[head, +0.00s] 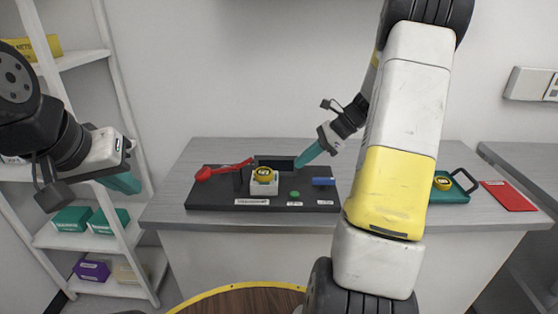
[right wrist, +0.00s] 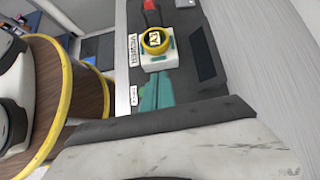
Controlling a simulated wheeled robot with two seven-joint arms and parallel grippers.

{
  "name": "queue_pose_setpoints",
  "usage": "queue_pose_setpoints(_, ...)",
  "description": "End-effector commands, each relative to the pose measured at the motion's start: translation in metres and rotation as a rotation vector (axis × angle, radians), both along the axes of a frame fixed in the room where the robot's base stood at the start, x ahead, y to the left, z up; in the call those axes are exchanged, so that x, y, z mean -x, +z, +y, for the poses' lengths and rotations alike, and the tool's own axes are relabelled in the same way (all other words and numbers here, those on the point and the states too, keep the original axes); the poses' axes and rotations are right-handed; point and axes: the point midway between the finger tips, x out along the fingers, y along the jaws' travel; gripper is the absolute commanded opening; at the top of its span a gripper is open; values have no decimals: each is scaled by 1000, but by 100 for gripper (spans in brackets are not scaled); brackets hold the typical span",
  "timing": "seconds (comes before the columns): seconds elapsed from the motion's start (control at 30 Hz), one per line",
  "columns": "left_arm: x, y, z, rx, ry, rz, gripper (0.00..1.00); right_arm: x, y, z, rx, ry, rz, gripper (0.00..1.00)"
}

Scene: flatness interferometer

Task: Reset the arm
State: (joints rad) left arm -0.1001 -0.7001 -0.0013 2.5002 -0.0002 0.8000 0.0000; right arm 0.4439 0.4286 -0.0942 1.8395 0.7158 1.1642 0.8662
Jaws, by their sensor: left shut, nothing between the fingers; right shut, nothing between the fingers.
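The black instrument base (head: 225,204) lies on the grey table. A red lever arm (head: 222,170) rests at its left, its wide end pointing left. A yellow-ringed round piece (head: 264,175) sits on a white block (head: 264,188) in the middle; the right wrist view shows the piece (right wrist: 156,41) too. A dark upright panel (head: 275,164) stands behind. My right gripper (head: 299,165), teal and shut, hangs above the base, right of the round piece; its fingers also show in the right wrist view (right wrist: 155,97). My left gripper (head: 130,187) is shut, left of the table.
A green button (head: 295,194) and a blue block (head: 324,181) are on the base's right. A teal tray (head: 452,197) with another yellow-ringed piece (head: 442,183) and a red mat (head: 508,196) lie further right. A shelf (head: 110,240) with boxes stands left.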

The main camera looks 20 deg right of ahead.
Motion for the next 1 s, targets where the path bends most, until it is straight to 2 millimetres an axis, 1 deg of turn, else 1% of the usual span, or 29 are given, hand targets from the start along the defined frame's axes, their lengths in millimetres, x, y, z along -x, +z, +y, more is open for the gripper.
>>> queue_pose_setpoints(0.03, 0, 0, 0, -1, -1, 0, 0, 1, 8, -9, 3, -5, -3, 0)
queue_pose_setpoints(0.2, 0, 0, 0, -1, -1, 0, 0, 7, 29, -31, 3, -6, -1, 0)
queue_pose_setpoints(0.3, 0, 0, 0, -1, -1, 0, 0, 8, 37, -38, 3, -5, -1, 0)
queue_pose_setpoints(0.4, 0, 0, 0, -1, -1, 0, 0, 10, 41, -42, 2, -4, 0, 0)
queue_pose_setpoints(0.53, 0, 0, 0, -1, -1, 0, 0, 11, 45, -42, 8, 4, -5, 0)
queue_pose_setpoints(0.63, 0, 0, 0, -1, -1, 0, 0, 17, 56, -31, 45, 57, -46, 0)
queue_pose_setpoints(0.73, 0, 0, 0, -1, -1, 0, 0, 33, 75, -8, 131, 177, -137, 0)
queue_pose_setpoints(0.87, 0, 0, 0, -1, -1, 0, 0, 67, 104, 30, 287, 406, -306, 0)
queue_pose_setpoints(0.9, 0, 0, 0, -1, -1, 0, 0, 78, 111, 39, 338, 482, -363, 0)
queue_pose_setpoints(1.0, 0, 0, 0, -1, -1, 0, 0, 107, 125, 61, 465, 672, -502, 0)
